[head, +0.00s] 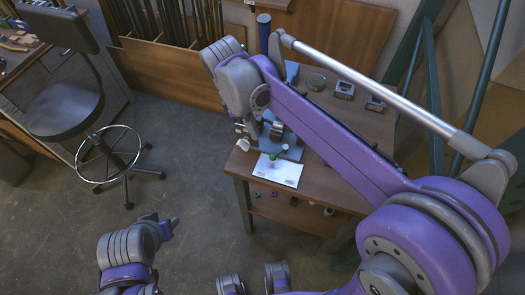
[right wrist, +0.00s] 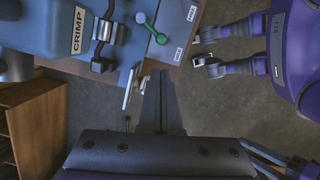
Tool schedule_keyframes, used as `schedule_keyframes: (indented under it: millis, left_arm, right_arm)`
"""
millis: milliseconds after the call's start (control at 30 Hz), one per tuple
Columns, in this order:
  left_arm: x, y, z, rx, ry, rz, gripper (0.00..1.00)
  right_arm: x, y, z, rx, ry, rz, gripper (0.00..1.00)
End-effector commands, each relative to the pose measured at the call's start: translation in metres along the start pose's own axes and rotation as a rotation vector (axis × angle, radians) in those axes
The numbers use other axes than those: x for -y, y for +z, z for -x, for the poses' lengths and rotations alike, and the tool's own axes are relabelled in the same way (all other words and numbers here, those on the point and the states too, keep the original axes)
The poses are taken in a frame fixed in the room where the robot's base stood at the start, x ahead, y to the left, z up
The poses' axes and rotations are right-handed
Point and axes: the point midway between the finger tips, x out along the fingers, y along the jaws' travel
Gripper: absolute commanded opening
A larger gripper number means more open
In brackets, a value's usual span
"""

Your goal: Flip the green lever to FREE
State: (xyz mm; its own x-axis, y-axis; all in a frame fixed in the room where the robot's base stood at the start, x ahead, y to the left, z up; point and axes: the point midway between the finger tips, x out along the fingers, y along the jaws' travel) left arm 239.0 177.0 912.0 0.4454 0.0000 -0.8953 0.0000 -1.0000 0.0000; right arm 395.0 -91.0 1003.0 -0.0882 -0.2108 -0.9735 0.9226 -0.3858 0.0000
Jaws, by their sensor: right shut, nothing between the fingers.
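The green lever (right wrist: 151,28) shows at the top of the right wrist view, with its green knob slanting down and right from its pivot. Beside it a white label plate (right wrist: 181,38) has FREE at its upper end. In the head view the lever (head: 274,156) is small, over the white plate (head: 279,172). My right gripper (right wrist: 158,76) is shut and empty, apart from the lever. My left gripper (right wrist: 200,50) has its fingers apart, away from the bench over the floor.
A blue-grey crimp machine (right wrist: 80,55) with a CRIMP label stands beside the lever. A silver handle (right wrist: 131,88) is close to my right fingers. The wooden bench (head: 230,165) carries small metal parts at the back. A stool (head: 65,108) stands left; open floor lies between.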

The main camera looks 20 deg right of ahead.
Motion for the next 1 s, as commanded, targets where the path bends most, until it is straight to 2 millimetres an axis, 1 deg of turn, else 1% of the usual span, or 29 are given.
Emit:
schedule_keyframes:
  millis: [267, 367, 467, 800, 900, 1000]
  left_arm:
    - [0.000, 0.000, 0.000, 0.000, 0.000, 0.000, 0.50]
    - [0.000, 0.000, 0.000, 0.000, 0.000, 0.000, 0.50]
    - [0.000, 0.001, -0.001, 0.001, 0.000, 0.000, 0.50]
    - [0.000, 0.004, -0.004, 0.003, 0.000, 0.000, 0.50]
    - [0.000, 0.004, -0.005, 0.003, 0.000, 0.000, 0.50]
    - [0.000, 0.004, -0.005, 0.003, 0.000, 0.000, 0.50]
  right_arm:
    - [0.000, 0.000, 0.000, 0.000, 0.000, 0.000, 0.00]
    - [0.000, 0.000, -0.003, 0.000, 0.000, 0.000, 0.00]
    - [0.000, 0.000, -0.013, 0.000, 0.000, -0.002, 0.00]
    - [0.000, 0.000, -0.074, 0.000, -0.001, -0.002, 0.00]
    - [0.000, 0.000, -0.087, 0.000, -0.001, -0.002, 0.00]
    - [0.000, 0.000, -0.096, 0.000, -0.001, -0.003, 0.00]
